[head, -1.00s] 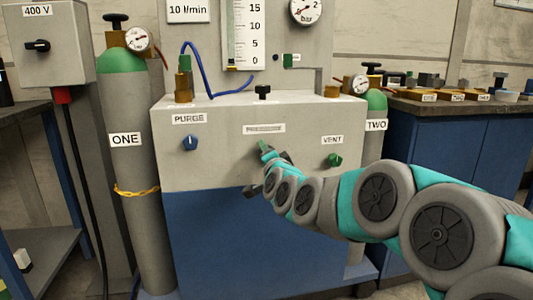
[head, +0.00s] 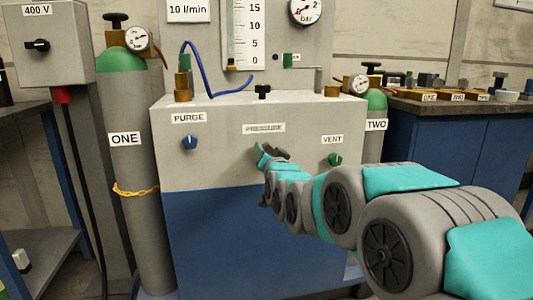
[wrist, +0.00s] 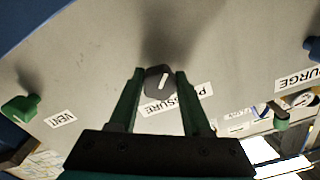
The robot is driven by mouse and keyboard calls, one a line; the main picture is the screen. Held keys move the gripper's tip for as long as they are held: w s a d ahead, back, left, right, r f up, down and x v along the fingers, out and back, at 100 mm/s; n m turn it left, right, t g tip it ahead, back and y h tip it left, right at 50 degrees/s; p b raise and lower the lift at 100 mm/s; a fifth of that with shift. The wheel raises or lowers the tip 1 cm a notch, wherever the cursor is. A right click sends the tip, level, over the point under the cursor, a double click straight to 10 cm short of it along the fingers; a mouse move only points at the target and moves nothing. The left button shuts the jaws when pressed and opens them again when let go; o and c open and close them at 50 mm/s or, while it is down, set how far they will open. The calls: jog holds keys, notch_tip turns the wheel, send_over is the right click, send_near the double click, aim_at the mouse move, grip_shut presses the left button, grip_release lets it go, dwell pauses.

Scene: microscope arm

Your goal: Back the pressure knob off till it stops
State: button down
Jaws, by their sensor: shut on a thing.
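The pressure knob (wrist: 158,81) is dark grey with a white pointer line. In the wrist view it sits on the panel beside the PRESSURE label (wrist: 180,108). My gripper (wrist: 158,78) is shut on it, with one green finger on each side. In the head view my gripper (head: 264,157) is against the front panel (head: 220,160) under the PRESSURE label, and it hides the knob there.
The blue PURGE knob (head: 190,142) is to the left on the panel and the green VENT knob (head: 336,159) to the right. A dial gauge (head: 306,10) hangs above. Gas cylinders ONE (head: 128,180) and TWO (head: 376,128) flank the box.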

jog(key=shift+f, duration=0.2)
jog(key=shift+c, duration=1.8)
grip_release()
jog(key=shift+r, duration=0.15)
jog(key=v, duration=0.7)
jog(key=shift+s, duration=0.4)
jog(key=shift+d, duration=0.15)
